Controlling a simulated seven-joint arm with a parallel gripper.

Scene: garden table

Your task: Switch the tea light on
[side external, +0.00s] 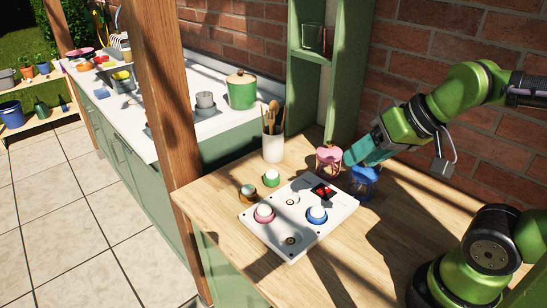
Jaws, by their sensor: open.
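Several small round white-topped pieces that look like tea lights are in view; I cannot tell which is meant or whether any is lit. One in a pink ring (264,212) and one in a blue ring (317,214) sit on a white board (290,246). One with a green base (271,178) stands on the wooden table behind the board. My gripper (347,158) is open, above the table behind the board's right end, pointing down and left. It is close to a pink lantern-like holder (328,160); contact cannot be told. Its fingertips are small and unclear.
A blue lantern-like holder (365,182) stands below my gripper. The board carries a red-and-black part (322,190) and round metal fittings. A small brown-gold jar (248,193) stands left of the board. A utensil crock (273,145) stands behind.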

